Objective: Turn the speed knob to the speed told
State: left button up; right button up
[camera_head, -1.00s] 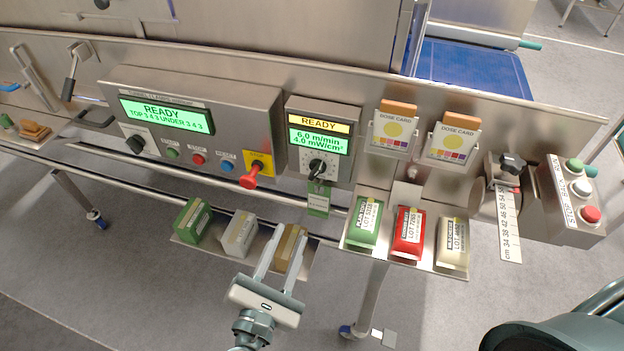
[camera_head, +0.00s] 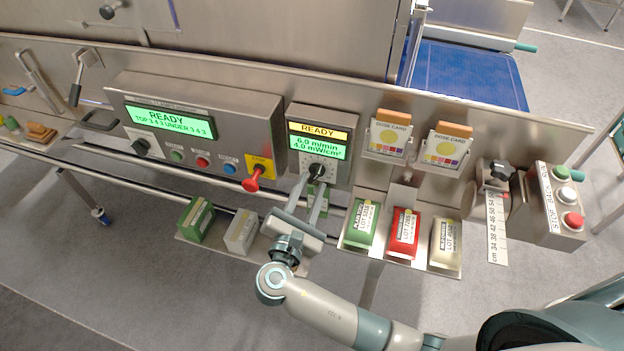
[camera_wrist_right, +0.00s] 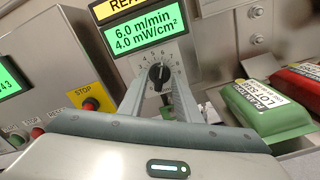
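The speed knob (camera_head: 316,171) is a round black knob with a scale of numbers around it, below a green display (camera_head: 317,146) reading 6.0 m/min and 4.0 mW/cm². It also shows in the right wrist view (camera_wrist_right: 159,74), its pointer close to upright. My right gripper (camera_head: 314,184) is just below the knob, its two fingers apart and pointing at it. In the right wrist view the fingers (camera_wrist_right: 158,88) stand left and right of the knob with gaps; I cannot tell whether their tips reach it. My left gripper is not in view.
A control box (camera_head: 195,120) with a READY display and a red STOP knob (camera_head: 252,184) is to the left. Green (camera_head: 362,222), red (camera_head: 404,233) and cream (camera_head: 446,243) packs sit at the lower right.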

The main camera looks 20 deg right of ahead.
jog(key=shift+x, duration=0.8)
grip_shut()
